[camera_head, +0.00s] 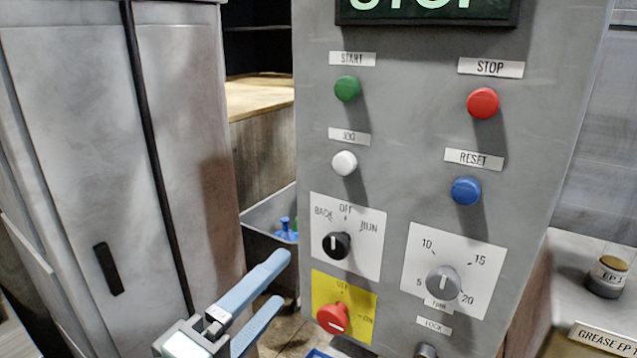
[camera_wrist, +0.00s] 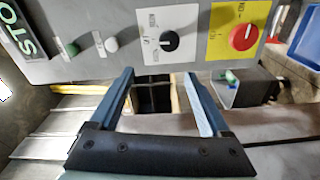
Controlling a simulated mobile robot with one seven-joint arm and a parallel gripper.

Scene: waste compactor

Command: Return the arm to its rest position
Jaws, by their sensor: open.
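My gripper (camera_head: 275,287) is at the lower middle left in the head view, in front of the grey control panel (camera_head: 390,120) and to its left. Its two blue fingers are apart with nothing between them. In the wrist view my gripper (camera_wrist: 160,75) also shows open and empty, its fingers pointing towards the panel's edge. The black selector knob (camera_head: 337,245) and the red switch (camera_head: 333,318) on its yellow plate are close to the right of the fingers in the head view. I cannot tell whether any finger touches the panel.
The panel carries a green button (camera_head: 347,88), red button (camera_head: 482,103), white button (camera_head: 344,163), blue button (camera_head: 466,191) and grey dial (camera_head: 443,283). A grey cabinet (camera_head: 180,130) stands left. A bin (camera_head: 258,222) is behind my gripper. A grease tin (camera_head: 607,277) stands right.

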